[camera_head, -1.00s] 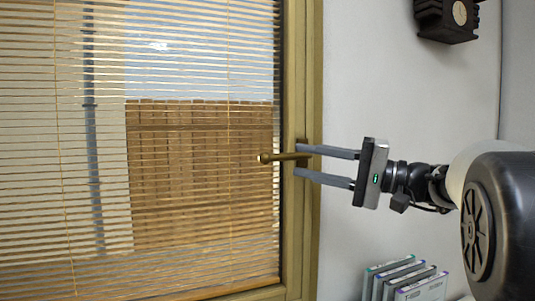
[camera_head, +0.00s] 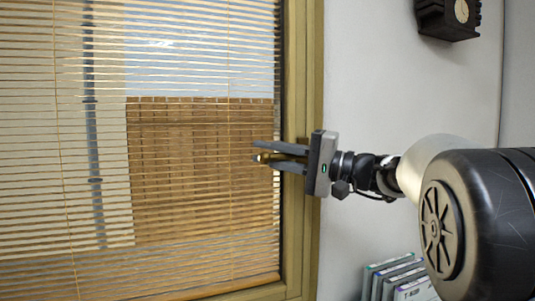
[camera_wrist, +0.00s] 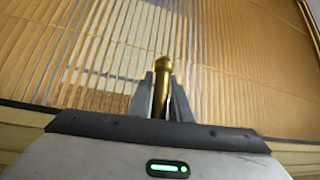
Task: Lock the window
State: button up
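The window handle is a brass lever (camera_head: 264,157) that points left across the glass from the right side of the frame. The window (camera_head: 302,70) appears closed in its olive-yellow frame. My gripper (camera_head: 254,152) reaches in from the right, with one finger above the lever and one below it. In the wrist view the lever (camera_wrist: 162,88) stands between the two fingers (camera_wrist: 160,78), its rounded end beyond their tips. The gaps beside it are very small, and I cannot tell whether both fingers press on it. The handle's base is hidden behind my gripper.
Slatted blinds (camera_head: 180,60) hang over the glass, close to my fingertips. A dark block-shaped object (camera_head: 446,18) is on the wall at the upper right. Several upright cases (camera_head: 395,278) stand low, below my arm. The wall between them is bare.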

grip_shut()
jog(key=w+d+f+n+g+h+b, duration=0.1)
jog(key=d+f+n+h+b, duration=0.2)
jog(key=f+n+h, duration=0.3)
jog(key=shift+w+f+h, duration=0.15)
jog(key=shift+f+h, duration=0.55)
jog(key=shift+f, duration=0.15)
jog(key=shift+d, duration=0.1)
dwell(0.4)
